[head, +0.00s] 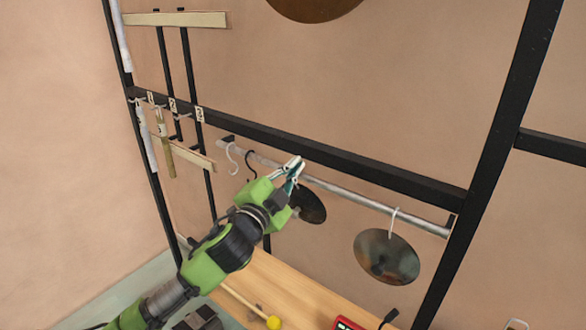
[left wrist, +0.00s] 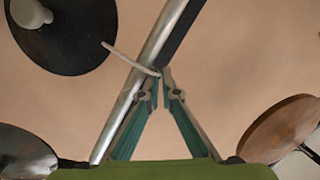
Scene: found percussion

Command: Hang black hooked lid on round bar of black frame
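The black lid (head: 307,204) is just below my left gripper (head: 297,168) in the head view, partly covered by it. In the left wrist view the black lid (left wrist: 68,40) shows a pale knob, and its light hook runs across the bar to my fingertips (left wrist: 160,80). The fingers converge and look shut on the hook's end. The round silver bar (head: 345,193) runs under the black frame's beam (head: 350,162); it also crosses the left wrist view (left wrist: 140,75). I cannot tell whether the hook rests on the bar. My right gripper is out of view.
A mottled lid (head: 387,257) hangs from a white hook near the bar's right end. A white hook (head: 232,158) and a black hook (head: 250,165) are at its left end. A wooden table (head: 285,285) with a yellow-headed mallet (head: 272,322) lies below.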

